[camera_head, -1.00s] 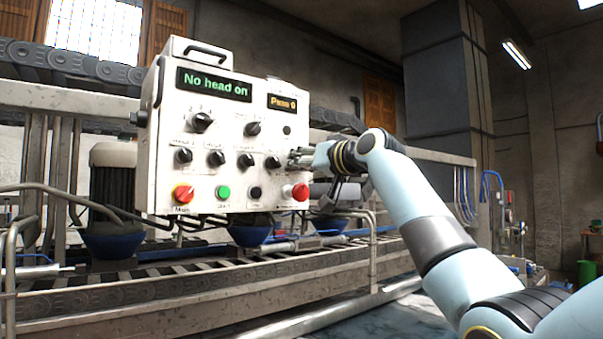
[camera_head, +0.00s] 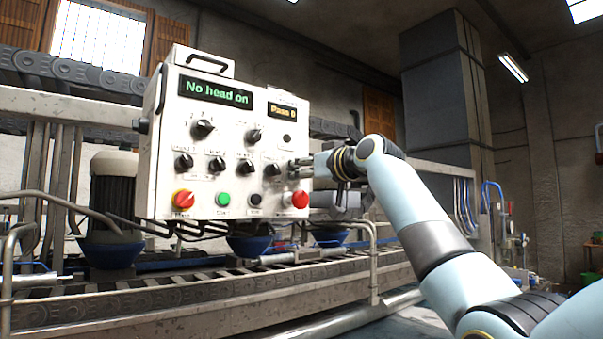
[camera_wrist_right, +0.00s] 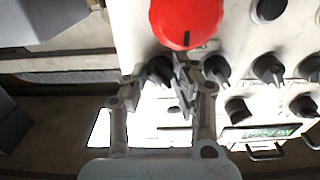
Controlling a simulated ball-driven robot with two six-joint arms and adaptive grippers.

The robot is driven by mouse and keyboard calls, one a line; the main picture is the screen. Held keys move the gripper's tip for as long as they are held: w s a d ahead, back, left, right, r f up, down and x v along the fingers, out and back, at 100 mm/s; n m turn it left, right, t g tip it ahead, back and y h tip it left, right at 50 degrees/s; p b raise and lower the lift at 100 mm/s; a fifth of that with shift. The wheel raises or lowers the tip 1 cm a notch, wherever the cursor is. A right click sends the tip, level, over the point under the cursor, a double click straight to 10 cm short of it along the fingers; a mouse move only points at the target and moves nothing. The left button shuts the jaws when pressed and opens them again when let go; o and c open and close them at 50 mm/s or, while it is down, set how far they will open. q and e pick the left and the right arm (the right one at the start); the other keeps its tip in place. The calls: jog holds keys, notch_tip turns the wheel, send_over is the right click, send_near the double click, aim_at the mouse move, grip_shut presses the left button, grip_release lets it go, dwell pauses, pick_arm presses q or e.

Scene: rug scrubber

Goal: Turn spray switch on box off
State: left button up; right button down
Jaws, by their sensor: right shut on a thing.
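The white control box (camera_head: 163,190) stands above the conveyor, its displays reading "No head on" and "Pass 0". Several black rotary switches run across its front in a row, one of them (camera_head: 272,170) just left of my gripper. My right gripper (camera_head: 298,166) reaches the box from the right, above the right-hand red button (camera_head: 299,199). In the wrist view its fingers (camera_wrist_right: 162,80) are shut on the row's end switch (camera_wrist_right: 160,68), largely hidden between them. The switch labels are too small to read. My left gripper is out of view.
The red button (camera_wrist_right: 187,20) lies close to the fingers in the wrist view. Another switch (camera_wrist_right: 217,68) is right beside them. The conveyor (camera_head: 150,306) runs below.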

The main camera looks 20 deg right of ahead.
jog(key=c, duration=1)
grip_release()
jog(key=shift+f, duration=0.1)
jog(key=shift+c, duration=0.2)
jog(key=v, duration=1.2)
